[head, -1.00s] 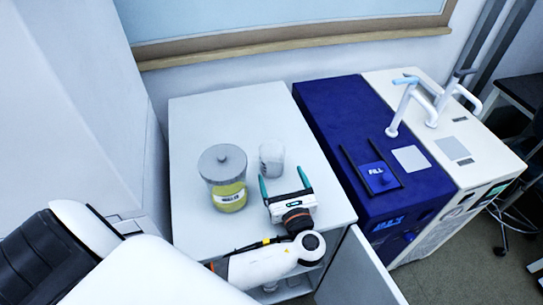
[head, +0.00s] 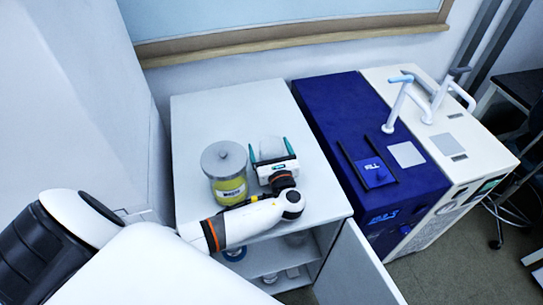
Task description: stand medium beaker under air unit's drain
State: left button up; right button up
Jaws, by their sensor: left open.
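The gripper body hides the beaker's lower part. The blue unit (head: 330,108) and the cream unit (head: 460,135) stand to the right, with white spouts on top. I cannot tell which is the air unit, and no drain is clearly visible. My right gripper is not in view.
The grey-lidded jar (head: 229,187) stands close to the left of my gripper. The white cabinet (head: 205,115) has an open door (head: 355,265) and lower shelves holding glassware (head: 292,272). The cabinet top is clear at the back.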

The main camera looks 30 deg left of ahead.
pick_arm(q)
jog(key=c, duration=1.2)
